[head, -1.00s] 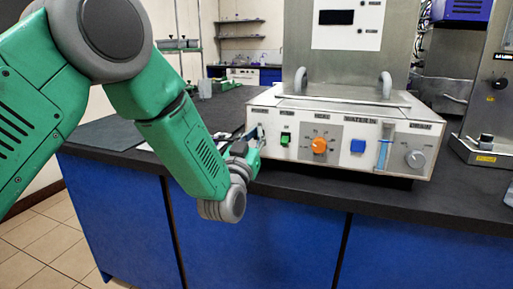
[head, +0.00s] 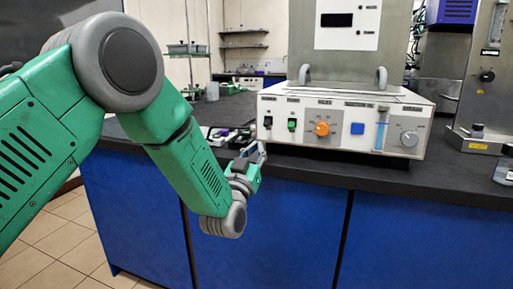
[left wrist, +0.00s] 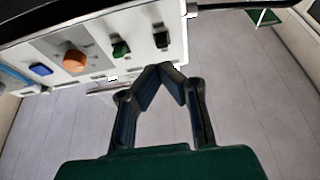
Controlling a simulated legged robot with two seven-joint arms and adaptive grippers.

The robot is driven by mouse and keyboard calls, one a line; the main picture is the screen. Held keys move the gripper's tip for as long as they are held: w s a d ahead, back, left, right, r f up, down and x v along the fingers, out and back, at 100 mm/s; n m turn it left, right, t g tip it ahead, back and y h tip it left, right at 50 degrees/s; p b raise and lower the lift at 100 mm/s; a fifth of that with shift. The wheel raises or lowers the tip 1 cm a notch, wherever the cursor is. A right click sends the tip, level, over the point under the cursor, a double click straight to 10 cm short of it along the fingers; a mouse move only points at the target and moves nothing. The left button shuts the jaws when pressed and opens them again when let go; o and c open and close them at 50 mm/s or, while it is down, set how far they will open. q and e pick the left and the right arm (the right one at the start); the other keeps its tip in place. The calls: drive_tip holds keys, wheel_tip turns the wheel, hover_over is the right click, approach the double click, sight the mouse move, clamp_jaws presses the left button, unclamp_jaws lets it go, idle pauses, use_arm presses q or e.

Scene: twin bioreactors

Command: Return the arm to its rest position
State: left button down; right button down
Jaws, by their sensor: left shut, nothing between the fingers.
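My left arm (head: 165,125) is green and grey and comes in from the left of the head view. Its gripper (head: 258,153) is in front of the bench, left of and apart from the white control panel. In the left wrist view the two dark fingers of my left gripper (left wrist: 161,72) meet at their tips, with nothing between them. The control panel (head: 340,106) carries a black switch (head: 268,122), a green switch (head: 292,124), an orange knob (head: 322,128) and a blue button (head: 357,128). My right gripper is not in view.
The dark bench top (head: 460,182) sits on blue cabinets (head: 270,235). A small glass vessel (head: 504,168) stands at the right edge. Small dark items (head: 225,133) lie behind my left gripper. The tiled floor (head: 55,235) at lower left is clear.

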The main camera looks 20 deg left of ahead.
use_arm(q)
drive_tip(key=shift+f, duration=0.15)
drive_tip(key=shift+a, duration=0.1)
drive_tip(key=s+a+f+g+p, duration=0.1)
drive_tip(key=s+f+g+p, duration=0.35)
drive_tip(key=f, duration=0.75)
drive_tip(key=s+a+f+g+p, duration=0.1)
drive_tip(key=s+a+f+g, duration=0.1)
drive_tip(key=s+f+g, duration=0.65)
drive_tip(key=s+a+f+g+p, duration=0.1)
drive_tip(key=s+f+g, duration=0.2)
drive_tip(key=s, duration=0.8)
drive_tip(key=s+a+f+g+p, duration=0.1)
drive_tip(key=s+a+f+g, duration=0.1)
drive_tip(key=s, duration=1)
drive_tip(key=s+a+f+g+y+p, duration=0.1)
drive_tip(key=s+a+f+g+p, duration=0.1)
drive_tip(key=s+f, duration=0.4)
drive_tip(key=s+g, duration=0.1)
drive_tip(key=s, duration=0.4)
drive_tip(key=shift+s+f+g, duration=0.2)
drive_tip(key=shift+f+g, duration=0.1)
drive_tip(key=shift+g, duration=0.1)
drive_tip(key=shift+w, duration=0.15)
